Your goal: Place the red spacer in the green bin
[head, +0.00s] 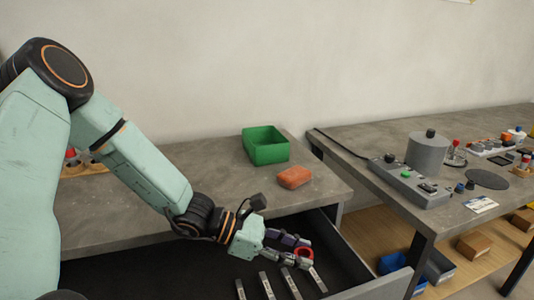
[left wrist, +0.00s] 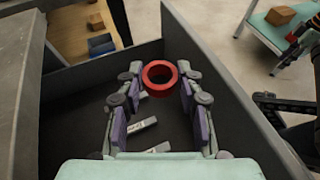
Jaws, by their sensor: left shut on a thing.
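The red spacer (head: 307,255) is a short ring, held over the open drawer (head: 352,291) at the front of the left bench. My left gripper (head: 297,248) is shut on it at the fingertips. In the left wrist view the spacer (left wrist: 159,64) sits between the two fingertips, its hole facing the camera. The green bin (head: 269,155) is an open box on the left bench top, behind and left of the gripper in the head view. The part of the bin floor near the front wall is hidden.
An orange-red block (head: 294,177) lies just in front of the bin. Several grey labelled bars (head: 267,285) lie in the drawer. The right bench holds a control box (head: 408,183) and a grey cylinder (head: 427,154). The bench top (head: 200,165) left of the bin is mostly clear.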

